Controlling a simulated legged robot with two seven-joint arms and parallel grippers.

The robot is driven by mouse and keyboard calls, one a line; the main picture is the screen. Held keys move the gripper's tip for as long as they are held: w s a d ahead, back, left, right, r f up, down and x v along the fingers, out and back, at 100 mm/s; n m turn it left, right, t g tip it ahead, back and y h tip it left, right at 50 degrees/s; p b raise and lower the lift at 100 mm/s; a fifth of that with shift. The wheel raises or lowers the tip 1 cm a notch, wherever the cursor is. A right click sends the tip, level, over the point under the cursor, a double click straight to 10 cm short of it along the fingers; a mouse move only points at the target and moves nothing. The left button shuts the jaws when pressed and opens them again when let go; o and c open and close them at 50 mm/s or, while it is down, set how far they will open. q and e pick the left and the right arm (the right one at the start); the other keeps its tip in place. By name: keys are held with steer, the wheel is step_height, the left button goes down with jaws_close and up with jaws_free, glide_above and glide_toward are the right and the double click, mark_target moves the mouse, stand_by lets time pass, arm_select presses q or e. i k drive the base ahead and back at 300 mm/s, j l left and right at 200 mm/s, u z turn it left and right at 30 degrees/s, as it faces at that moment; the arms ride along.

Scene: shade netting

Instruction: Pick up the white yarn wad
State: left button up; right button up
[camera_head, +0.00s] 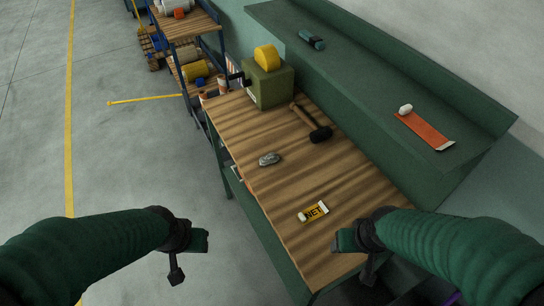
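A small white rounded lump (405,108), which looks like the white yarn wad, lies on the green raised shelf at the upper end of an orange strip (425,130). I cannot tell for certain which is yarn. My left gripper (190,252) is over the floor, left of the bench. My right gripper (352,244) is over the near right part of the bench, close to the label. Neither visibly holds anything; their finger openings are unclear.
The wooden bench (240,125) carries a black-headed mallet (318,134), a grey lump (268,159) and a green box with a yellow roll (267,80). A dark teal tool (312,41) lies on the green shelf (365,75). Shelving (187,27) stands behind; floor at left is open.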

mark_target(271, 158)
steer(key=k+j, duration=0.1)
steer(key=j, duration=0.3)
steer(key=i+j+z, duration=0.1)
steer(key=j, duration=0.6)
steer(key=j+z, duration=0.1)
steer(key=j, duration=0.6)
steer(key=i+z, duration=0.1)
steer(key=i, duration=0.5)
steer(key=i+j+z, duration=0.1)
steer(key=i, duration=0.5)
